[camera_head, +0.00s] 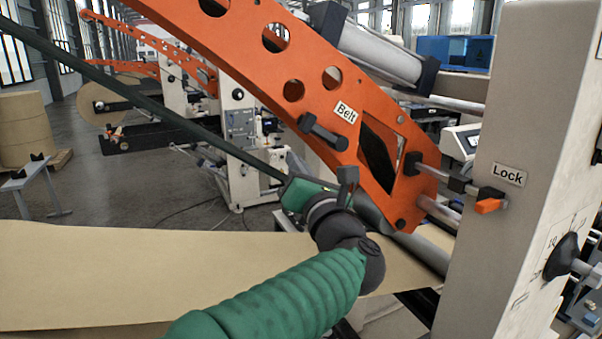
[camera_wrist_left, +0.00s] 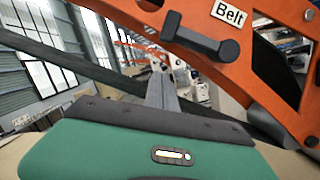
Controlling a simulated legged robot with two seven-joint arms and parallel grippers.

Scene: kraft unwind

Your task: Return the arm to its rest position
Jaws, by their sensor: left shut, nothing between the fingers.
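My left arm comes in from the bottom of the head view with a green ribbed sleeve and a dark wrist. My left gripper (camera_head: 347,176) is shut and empty, just below the orange arm (camera_head: 290,85) of the machine. In the left wrist view the closed fingers (camera_wrist_left: 160,88) point up ahead of the green gripper body. The black handle by the "Belt" label (camera_head: 323,132) is above and left of the fingers, apart from them as far as I can tell. It also shows in the wrist view (camera_wrist_left: 207,45). My right gripper is not in view.
A grey post with a "Lock" label (camera_head: 508,174) and an orange-tipped lever (camera_head: 488,206) stands at the right. A brown paper web (camera_head: 110,275) spans below. A dark strap (camera_head: 130,98) runs diagonally at the left. Open floor lies beyond the paper.

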